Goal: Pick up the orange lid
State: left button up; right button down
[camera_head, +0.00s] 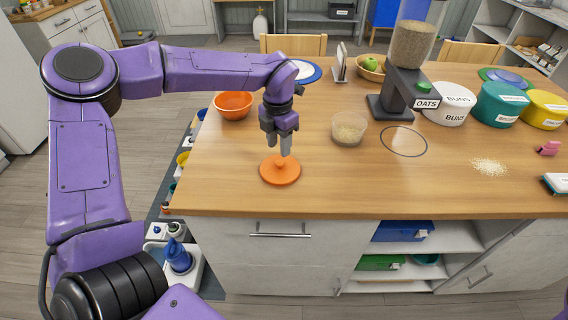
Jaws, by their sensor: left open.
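The orange lid (280,175) lies flat on the wooden counter near its front edge, with a small knob at its middle. My left gripper (283,148) points down just above the lid, with its fingertips close over the knob. The gripper is open. Whether the fingers stand around the knob or only above it, I cannot tell. My right gripper is not in view.
An orange bowl (233,105) stands behind and left of the lid. A clear cup of oats (348,130) and the oats dispenser (401,85) stand to the right. Spilled oats (489,167) lie further right. The counter (350,190) right of the lid is clear.

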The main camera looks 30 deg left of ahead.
aim_at(280, 162)
pick_arm(q)
jog(key=shift+s+a+f, duration=0.1)
jog(key=shift+s+f, duration=0.2)
jog(key=shift+f, duration=0.1)
jog(key=f, duration=0.1)
jog(key=f+p, duration=0.1)
jog(key=f, duration=0.1)
jog(key=f+p, duration=0.1)
jog(key=f, duration=0.1)
jog(key=shift+w+d+f, duration=0.2)
jog(key=shift+w+f, duration=0.05)
jog(key=shift+w, duration=0.15)
jog(key=shift+f, duration=0.1)
jog(key=shift+s, duration=0.2)
jog(key=shift+c, duration=0.2)
jog(key=shift+w, duration=0.1)
jog(key=c, duration=0.7)
